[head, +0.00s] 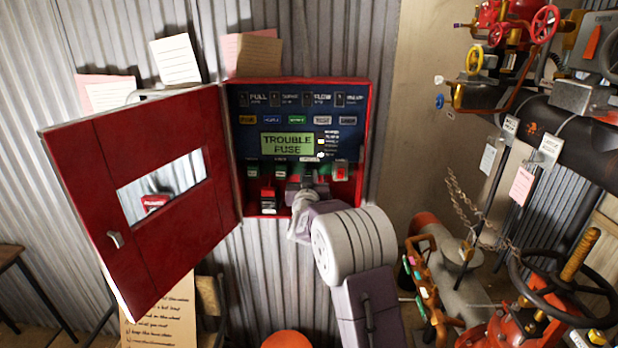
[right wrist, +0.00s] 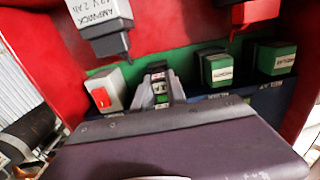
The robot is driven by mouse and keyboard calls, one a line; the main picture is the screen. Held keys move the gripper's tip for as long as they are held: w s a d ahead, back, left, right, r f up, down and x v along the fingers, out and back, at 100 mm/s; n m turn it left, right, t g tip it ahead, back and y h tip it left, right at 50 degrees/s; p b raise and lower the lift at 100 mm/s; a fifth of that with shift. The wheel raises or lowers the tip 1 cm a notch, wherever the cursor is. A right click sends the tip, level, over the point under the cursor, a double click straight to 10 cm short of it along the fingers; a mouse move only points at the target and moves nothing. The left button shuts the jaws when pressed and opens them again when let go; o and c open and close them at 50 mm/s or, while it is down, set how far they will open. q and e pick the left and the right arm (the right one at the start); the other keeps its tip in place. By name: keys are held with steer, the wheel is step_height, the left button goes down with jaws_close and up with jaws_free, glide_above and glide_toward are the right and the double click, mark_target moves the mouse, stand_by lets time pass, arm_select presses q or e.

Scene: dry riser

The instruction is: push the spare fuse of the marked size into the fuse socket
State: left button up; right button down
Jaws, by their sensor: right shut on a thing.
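The open red panel box (head: 366,130) has a dark blue face with a lit display (head: 287,144) reading "TROUBLE FUSE". My right gripper (head: 308,188) reaches into the lower middle of the box. In the right wrist view its two grey fingers (right wrist: 159,92) are shut on a small dark fuse (right wrist: 159,84) with white and green marks, largely hidden between them. The fingers are close to the green strip on the panel face. The fuse socket is hidden, and I cannot tell whether the fuse touches it. My left gripper is not in view.
A white block with a red switch (right wrist: 104,92) is beside the fingers, and green relay blocks (right wrist: 218,69) are on the other side. A dark battery block (right wrist: 98,32) is close by. The red door (head: 85,190) hangs open left. Pipes and valve wheels (head: 562,285) crowd the right.

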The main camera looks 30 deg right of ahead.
steer(key=shift+w+d, duration=0.15)
steer(key=shift+w, duration=0.05)
steer(key=c, duration=1.3)
jaws_free()
steer(key=shift+o, duration=0.2)
steer(key=b+v, duration=0.1)
steer(key=v, duration=0.8)
